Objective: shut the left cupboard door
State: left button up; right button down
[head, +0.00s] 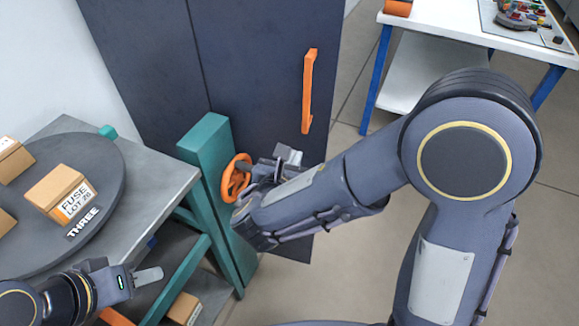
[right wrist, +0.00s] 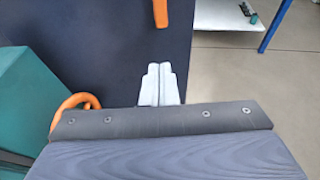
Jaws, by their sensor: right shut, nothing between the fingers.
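The dark grey cupboard stands at the back, with a vertical seam between two dark panels. The panel right of the seam, the door (head: 262,75), carries an upright orange handle (head: 308,90) near its right edge. I cannot tell how far this door is from closed. My right gripper (head: 288,155) is in front of the door's lower part, below and left of the handle. In the right wrist view its fingers (right wrist: 160,84) are together and empty, facing the dark door panel (right wrist: 105,45); contact is unclear. My left gripper (head: 148,277) is at lower left, its opening unclear.
A teal post (head: 212,165) with an orange handwheel (head: 236,178) stands close beside my right gripper. At left, a grey table holds a round turntable (head: 105,165) with cardboard boxes (head: 60,192). A white table (head: 455,25) with blue legs stands at back right. Floor between is clear.

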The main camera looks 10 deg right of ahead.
aim_at(303, 139)
jog(key=shift+r+x, duration=0.15)
jog(key=shift+x, duration=1.2)
jog(key=shift+r+x, duration=0.2)
jog(key=shift+x, duration=1.1)
jog(key=shift+r+x, duration=0.15)
jog(key=shift+x, duration=1.2)
jog(key=shift+w+d, duration=0.1)
jog(key=shift+w, duration=0.05)
